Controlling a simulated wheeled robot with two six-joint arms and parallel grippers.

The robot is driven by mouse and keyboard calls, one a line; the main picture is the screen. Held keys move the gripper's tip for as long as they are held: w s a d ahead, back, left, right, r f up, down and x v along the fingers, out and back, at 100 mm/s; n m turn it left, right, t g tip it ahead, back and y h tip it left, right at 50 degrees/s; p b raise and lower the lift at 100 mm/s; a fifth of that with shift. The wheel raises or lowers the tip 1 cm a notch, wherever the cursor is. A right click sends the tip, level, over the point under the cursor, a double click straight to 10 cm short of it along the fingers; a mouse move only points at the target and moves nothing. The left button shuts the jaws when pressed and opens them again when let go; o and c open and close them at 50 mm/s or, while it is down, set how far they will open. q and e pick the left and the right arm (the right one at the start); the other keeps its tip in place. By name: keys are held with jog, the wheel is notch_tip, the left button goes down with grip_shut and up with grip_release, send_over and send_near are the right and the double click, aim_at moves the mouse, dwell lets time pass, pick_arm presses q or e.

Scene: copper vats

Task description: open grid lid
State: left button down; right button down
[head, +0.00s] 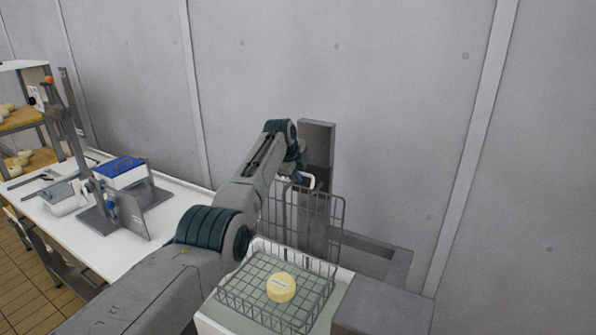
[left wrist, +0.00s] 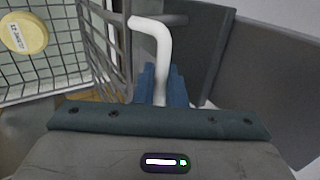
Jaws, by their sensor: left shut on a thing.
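The grid lid (head: 341,215) stands raised, nearly upright, at the back edge of the wire basket (head: 262,312). Its white bent handle (head: 312,181) is near the top of the lid. My left gripper (head: 301,176) is at this handle. In the left wrist view, the blue fingers (left wrist: 161,86) are shut on the lower part of the white handle (left wrist: 152,42), with the lid's wires (left wrist: 112,40) just to the left. The basket's open top shows, with a round yellow cheese (head: 281,287) lying inside. The cheese also shows in the left wrist view (left wrist: 23,34). My right gripper is not in view.
A grey metal post (head: 318,130) stands behind the lid, against the wall. A grey frame (head: 376,243) lies to the right of the basket. A white table (head: 180,204) with a blue-topped box (head: 122,172) and a cutting device stands at left.

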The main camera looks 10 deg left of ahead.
pick_arm(q)
jog(key=shift+f, duration=0.25)
jog(key=shift+s, duration=0.1)
jog(key=c, duration=1.7)
grip_release()
jog(key=shift+o, duration=0.6)
jog(key=shift+r, duration=0.2)
jog(key=b+v, duration=0.4)
jog(key=v, duration=0.6)
jog(key=shift+r+b, duration=0.2)
jog(key=shift+b, duration=0.15)
